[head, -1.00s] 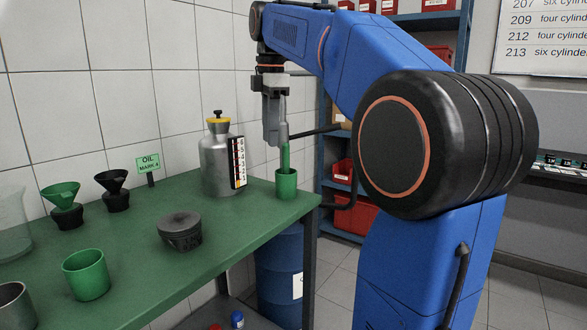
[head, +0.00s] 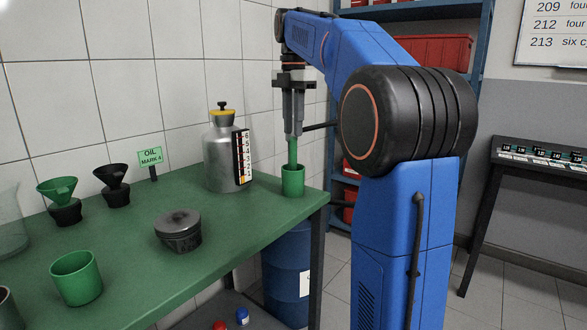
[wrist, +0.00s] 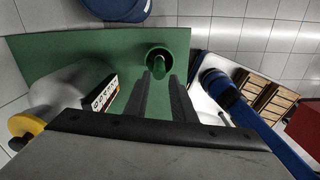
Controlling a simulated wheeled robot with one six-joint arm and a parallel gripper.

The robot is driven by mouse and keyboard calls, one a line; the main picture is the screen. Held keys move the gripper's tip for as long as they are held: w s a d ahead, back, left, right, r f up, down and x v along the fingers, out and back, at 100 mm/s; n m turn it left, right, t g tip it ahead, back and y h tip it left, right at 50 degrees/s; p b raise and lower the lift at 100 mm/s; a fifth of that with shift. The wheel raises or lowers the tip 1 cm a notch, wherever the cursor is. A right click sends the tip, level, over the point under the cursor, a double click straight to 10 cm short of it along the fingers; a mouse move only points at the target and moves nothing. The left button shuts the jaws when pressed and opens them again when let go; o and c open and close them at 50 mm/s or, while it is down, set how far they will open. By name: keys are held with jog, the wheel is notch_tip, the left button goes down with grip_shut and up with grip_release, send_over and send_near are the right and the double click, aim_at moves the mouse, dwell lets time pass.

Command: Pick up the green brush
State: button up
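The green brush (head: 293,151) stands upright in a green cup (head: 293,182) near the right end of the green bench. My gripper (head: 293,134) points straight down over the cup, its fingertips at the height of the brush's top end. In the wrist view my gripper's two dark fingers (wrist: 159,78) are apart, and the brush (wrist: 160,67) shows between their tips, inside the cup (wrist: 151,52). I cannot tell whether a finger touches it. The brush's lower part is hidden in the cup.
A metal canister (head: 222,162) with a yellow collar and a level gauge stands left of the cup. A round dark tin (head: 178,232), a second green cup (head: 76,279) and funnels (head: 57,190) are further left. A blue drum (head: 285,270) stands below the bench's edge.

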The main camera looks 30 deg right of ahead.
aim_at(293, 158)
notch_tip(293, 158, down, 10)
jog(key=shift+f, duration=0.2)
dwell(0.4)
grip_shut()
